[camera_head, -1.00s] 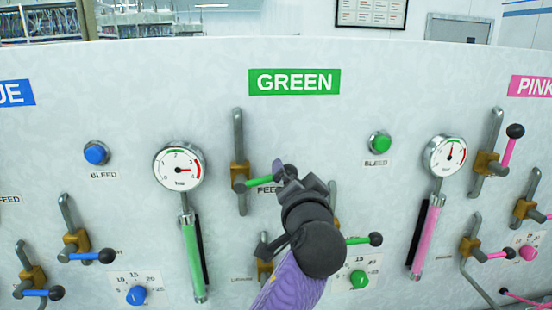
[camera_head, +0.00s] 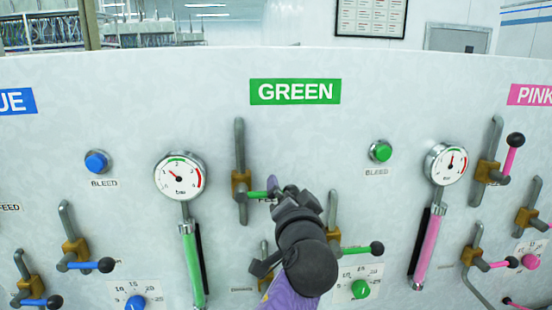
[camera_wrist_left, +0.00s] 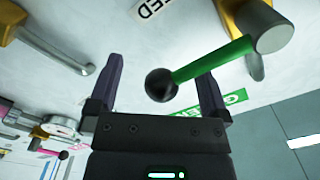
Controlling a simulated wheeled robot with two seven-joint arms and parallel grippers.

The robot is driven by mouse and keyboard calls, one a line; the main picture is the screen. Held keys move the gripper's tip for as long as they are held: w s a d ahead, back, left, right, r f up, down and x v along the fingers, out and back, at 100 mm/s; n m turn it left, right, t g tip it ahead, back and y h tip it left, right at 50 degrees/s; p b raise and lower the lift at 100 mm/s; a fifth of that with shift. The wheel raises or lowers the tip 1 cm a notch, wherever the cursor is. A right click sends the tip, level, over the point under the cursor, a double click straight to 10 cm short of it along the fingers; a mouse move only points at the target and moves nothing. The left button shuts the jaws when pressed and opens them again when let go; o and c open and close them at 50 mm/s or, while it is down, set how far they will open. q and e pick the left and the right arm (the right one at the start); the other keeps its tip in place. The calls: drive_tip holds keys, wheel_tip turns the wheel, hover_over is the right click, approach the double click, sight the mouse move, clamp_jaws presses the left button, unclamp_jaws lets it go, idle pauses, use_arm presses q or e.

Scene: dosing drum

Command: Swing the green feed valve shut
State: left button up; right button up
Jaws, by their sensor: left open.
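The green feed valve (camera_head: 241,181) is a brass body on a vertical grey pipe below the GREEN sign. Its green lever (camera_head: 257,194) points right, about level and across the pipe. My left gripper (camera_head: 275,189) is at the lever's outer end and hides its knob in the head view. In the left wrist view, the black knob (camera_wrist_left: 161,84) and the end of the green lever are between the two open fingers, with a gap visible on the knob's left side. Whether the right finger touches the lever is unclear. My right gripper is not in view.
A second green lever (camera_head: 357,249) with a black knob is right of my wrist. A pressure gauge (camera_head: 180,176) stands left of the feed valve. The green bleed button (camera_head: 381,151) and green dosing dial (camera_head: 361,289) are to the right. The panel above the valve is clear.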

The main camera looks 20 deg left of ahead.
use_arm(q)
drive_tip(key=shift+s+d, duration=0.25)
drive_tip(key=shift+d, duration=0.05)
drive_tip(key=p+v, duration=0.1)
drive_tip(key=v, duration=0.7)
drive_tip(key=shift+s, duration=0.15)
